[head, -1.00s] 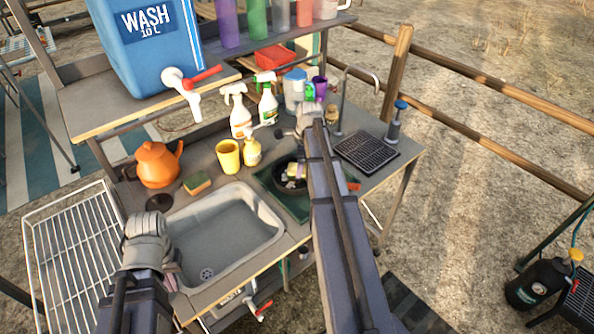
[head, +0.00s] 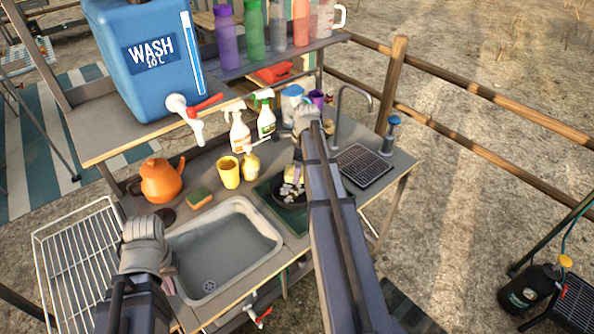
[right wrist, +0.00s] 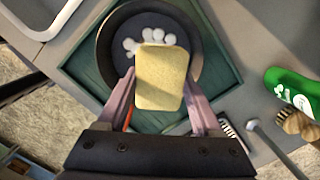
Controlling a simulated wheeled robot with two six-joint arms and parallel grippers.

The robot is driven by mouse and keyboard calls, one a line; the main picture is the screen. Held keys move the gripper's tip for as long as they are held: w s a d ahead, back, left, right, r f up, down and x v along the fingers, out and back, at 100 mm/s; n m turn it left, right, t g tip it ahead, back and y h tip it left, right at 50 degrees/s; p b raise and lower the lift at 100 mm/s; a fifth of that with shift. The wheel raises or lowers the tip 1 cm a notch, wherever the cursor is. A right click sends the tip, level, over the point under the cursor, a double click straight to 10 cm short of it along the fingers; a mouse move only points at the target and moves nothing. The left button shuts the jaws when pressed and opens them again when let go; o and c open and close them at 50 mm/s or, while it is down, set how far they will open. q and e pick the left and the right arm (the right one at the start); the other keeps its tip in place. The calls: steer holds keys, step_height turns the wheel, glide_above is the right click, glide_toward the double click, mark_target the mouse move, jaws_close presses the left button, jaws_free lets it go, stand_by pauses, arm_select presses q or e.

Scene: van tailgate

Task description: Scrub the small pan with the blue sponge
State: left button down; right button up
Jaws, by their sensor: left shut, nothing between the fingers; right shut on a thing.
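The small black pan (head: 291,198) sits on a dark green mat (head: 267,202) right of the sink; the right wrist view shows it too (right wrist: 108,52), with white blobs on its bottom. My right gripper (head: 298,160) is shut on a sponge, pale yellow on the visible face (right wrist: 161,80). It is over the pan, overlapping its near rim in the wrist view; I cannot tell whether it touches. No blue shows on it. My left gripper (head: 169,274), shut and empty, is at the sink's left edge, its fingers mostly hidden.
A green-yellow sponge (head: 199,198) lies behind the sink basin (head: 225,250). An orange kettle (head: 161,182), yellow cup (head: 228,172), soap bottle (head: 251,165) and spray bottles (head: 239,133) stand behind. A tap (head: 341,110) and black rack (head: 363,166) are to the right.

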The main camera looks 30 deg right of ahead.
step_height(320, 180, up, 3)
steer(key=p, duration=0.3)
stand_by(0.4)
stand_by(0.5)
